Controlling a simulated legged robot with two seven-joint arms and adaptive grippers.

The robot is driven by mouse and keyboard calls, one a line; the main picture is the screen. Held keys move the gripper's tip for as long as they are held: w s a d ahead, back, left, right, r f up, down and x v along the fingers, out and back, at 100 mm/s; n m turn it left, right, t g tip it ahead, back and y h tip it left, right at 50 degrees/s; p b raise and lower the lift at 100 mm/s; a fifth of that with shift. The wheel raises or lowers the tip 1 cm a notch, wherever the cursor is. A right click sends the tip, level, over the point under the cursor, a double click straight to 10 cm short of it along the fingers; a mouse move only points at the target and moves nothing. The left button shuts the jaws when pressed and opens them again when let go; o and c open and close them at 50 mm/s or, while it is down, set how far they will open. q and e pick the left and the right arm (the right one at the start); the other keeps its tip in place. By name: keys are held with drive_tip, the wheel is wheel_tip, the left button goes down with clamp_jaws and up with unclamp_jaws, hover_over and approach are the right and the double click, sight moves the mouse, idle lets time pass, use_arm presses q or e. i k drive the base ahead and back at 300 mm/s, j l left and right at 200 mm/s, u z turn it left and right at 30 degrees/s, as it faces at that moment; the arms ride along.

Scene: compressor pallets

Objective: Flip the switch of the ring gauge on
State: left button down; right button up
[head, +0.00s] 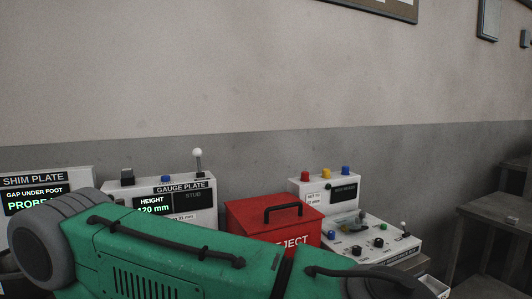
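No label reading ring gauge can be read in the head view. At the right stands a white console (380,247) with several small knobs and a small lever (403,229) with a pale tip at its right side. Its upright back has a dark display (343,195) with tiny green text, and red, yellow and blue knobs on top. I cannot tell whether this is the ring gauge or which way its switch stands. The gauge plate unit (205,200) reads height 120 mm and carries a white-balled lever (198,158). Neither gripper is in view.
A red reject box (270,215) with a black handle stands between the two units. The shim plate unit (75,180) is at the far left. A large green housing hides much of the front; I cannot tell if it is mine. Grey steps (495,212) stand at right.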

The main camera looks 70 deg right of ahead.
sight(197, 153)
drive_tip(key=z, duration=2.15)
